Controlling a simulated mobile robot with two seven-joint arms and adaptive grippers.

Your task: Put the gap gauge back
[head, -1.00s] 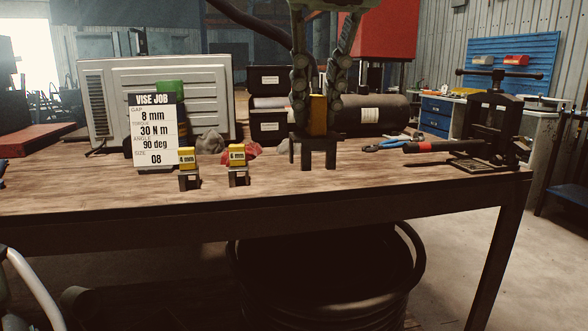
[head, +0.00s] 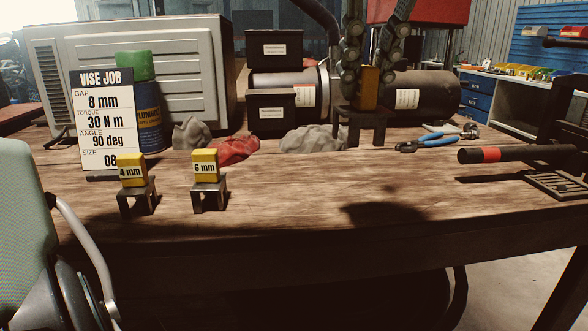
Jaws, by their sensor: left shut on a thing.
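My left gripper (head: 369,72) reaches down from the top of the head view and is shut on the gap gauge (head: 369,90). The gauge has a yellow block between the fingers and a dark forked bracket below. It hangs upright, apparently above the table, with a dark shadow on the wood below. No label on it can be read. Two similar gauges stand at the left front: a 4 mm gauge (head: 133,170) and a 6 mm gauge (head: 206,166), each a yellow block over a dark bracket. My right gripper is not in view.
The wooden table (head: 290,205) is clear right of the 6 mm gauge. A VISE JOB card (head: 103,120) reads gap 8 mm. Behind are a spray can (head: 148,125), a red rag (head: 238,150) and grey cloth (head: 312,139).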

